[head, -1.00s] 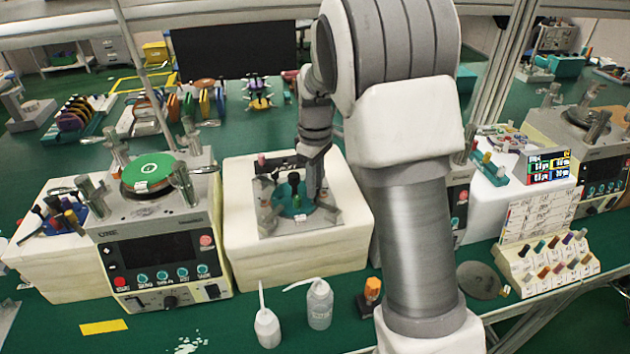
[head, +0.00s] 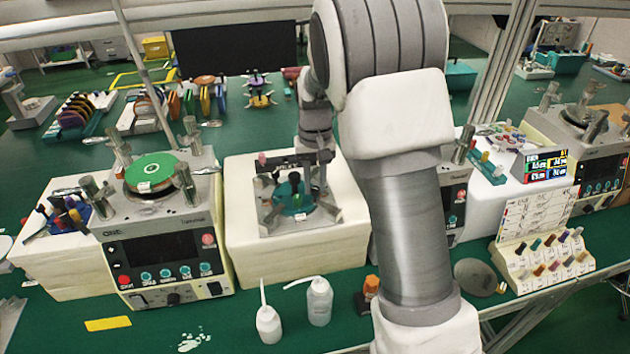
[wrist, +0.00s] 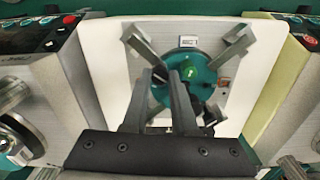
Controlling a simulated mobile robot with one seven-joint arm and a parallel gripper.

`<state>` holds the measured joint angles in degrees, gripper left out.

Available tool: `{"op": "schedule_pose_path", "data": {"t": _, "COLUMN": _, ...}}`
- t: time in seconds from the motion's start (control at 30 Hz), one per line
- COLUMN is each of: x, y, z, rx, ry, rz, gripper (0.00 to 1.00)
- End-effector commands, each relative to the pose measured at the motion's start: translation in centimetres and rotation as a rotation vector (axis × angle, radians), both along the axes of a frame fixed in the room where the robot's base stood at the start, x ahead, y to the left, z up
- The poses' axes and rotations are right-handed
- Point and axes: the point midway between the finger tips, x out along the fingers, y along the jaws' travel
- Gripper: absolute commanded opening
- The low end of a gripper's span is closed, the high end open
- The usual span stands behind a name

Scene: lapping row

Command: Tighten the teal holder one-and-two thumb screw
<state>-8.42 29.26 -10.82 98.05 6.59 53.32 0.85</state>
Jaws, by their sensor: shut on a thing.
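The teal holder (head: 298,207) is a round teal disc on a grey plate on the cream block in the middle of the head view. In the head view my gripper's dark crossbar stands above the holder. Which screw is numbered one-and-two cannot be read.
A machine with a green disc (head: 153,172) stands at left, close to the block. Two white bottles (head: 319,302) and an orange-topped item (head: 370,288) stand in front. A rack of coloured pegs (head: 545,265) is at right. Metal posts stand close around my gripper.

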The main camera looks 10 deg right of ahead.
Motion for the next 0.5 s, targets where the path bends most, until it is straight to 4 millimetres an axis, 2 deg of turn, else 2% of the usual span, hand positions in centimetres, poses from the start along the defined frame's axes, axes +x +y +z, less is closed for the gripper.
{"op": "schedule_pose_path", "data": {"t": 0.2, "x": 0.02, "y": -0.03, "z": 0.09, "rx": -0.001, "ry": -0.001, "rz": -0.109, "gripper": 0.0}}
{"op": "schedule_pose_path", "data": {"t": 0.5, "x": 0.02, "y": -0.05, "z": 0.05, "rx": -0.001, "ry": -0.001, "rz": -0.172, "gripper": 0.0}}
